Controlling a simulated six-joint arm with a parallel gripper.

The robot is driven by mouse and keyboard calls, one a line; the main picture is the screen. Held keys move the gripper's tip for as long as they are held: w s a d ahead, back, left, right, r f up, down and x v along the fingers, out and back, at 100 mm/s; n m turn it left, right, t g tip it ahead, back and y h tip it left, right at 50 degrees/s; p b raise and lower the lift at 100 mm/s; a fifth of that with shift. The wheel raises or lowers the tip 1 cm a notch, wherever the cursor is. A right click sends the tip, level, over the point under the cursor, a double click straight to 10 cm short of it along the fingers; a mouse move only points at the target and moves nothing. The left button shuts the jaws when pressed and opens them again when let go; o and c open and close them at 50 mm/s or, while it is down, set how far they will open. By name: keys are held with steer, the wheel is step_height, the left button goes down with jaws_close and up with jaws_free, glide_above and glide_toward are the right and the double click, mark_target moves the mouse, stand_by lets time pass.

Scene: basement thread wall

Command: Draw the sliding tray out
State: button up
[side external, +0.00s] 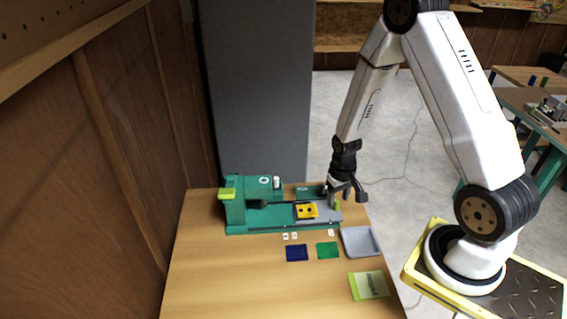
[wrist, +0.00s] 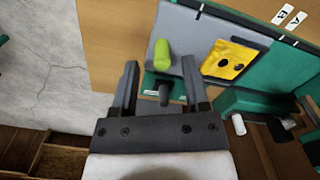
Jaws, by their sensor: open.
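A green machine (side external: 250,203) stands at the back of the wooden table. On its right side is a flat grey sliding tray (side external: 328,213), also in the wrist view (wrist: 196,34), carrying a yellow plate (side external: 306,211) with dark holes (wrist: 229,61). A rounded light-green knob (wrist: 162,55) stands up near the tray's end. My gripper (side external: 348,193) is above the tray's right end, open. In the wrist view, the fingers of my gripper (wrist: 160,63) appear on either side of the knob, with nothing visibly held. Whether they are level with the knob is unclear.
A grey dish (side external: 361,241), a dark blue square (side external: 297,253), a green square (side external: 328,250) and a lime-green booklet (side external: 369,286) lie in front of the machine. A wooden wall (side external: 95,140) is at left. The table's front left is clear.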

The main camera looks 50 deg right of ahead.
steer(key=shift+r, duration=2.2)
steer(key=shift+r, duration=0.15)
steer(key=shift+r, duration=1.9)
steer(key=s+a+r+n+t, duration=0.1)
steer(key=s+a+r+n, duration=0.1)
steer(key=a, duration=0.5)
steer(key=s+a+r+n+t, duration=0.1)
steer(key=a+r+n, duration=0.1)
steer(key=a+r, duration=0.3)
steer(key=shift+s+a+n+t, duration=0.3)
steer(key=shift+s+a, duration=0.1)
steer(key=shift+a, duration=0.5)
steer(key=shift+r, duration=0.1)
